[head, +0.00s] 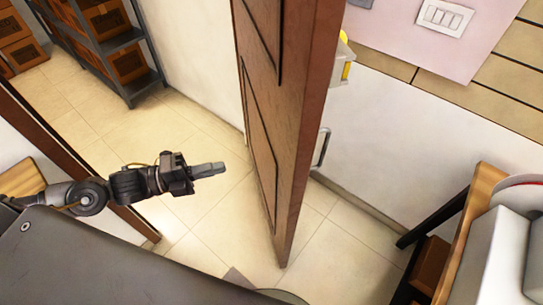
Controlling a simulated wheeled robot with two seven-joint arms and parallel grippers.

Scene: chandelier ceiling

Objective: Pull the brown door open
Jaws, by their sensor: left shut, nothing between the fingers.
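The brown door (309,110) stands open in the head view, seen nearly edge-on, with its panelled face turned to the left. A metal handle (322,147) shows on its right side. My left gripper (222,168) is shut and empty. It points right toward the panelled face, with a gap seen between its fingertips and the door. My right gripper is not in view.
A brown door frame (72,160) runs along the left. A dark shelf (117,45) with cardboard boxes stands in the room beyond. A wooden-topped bench (484,190) is at right. Tiled floor (205,215) is clear around the door.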

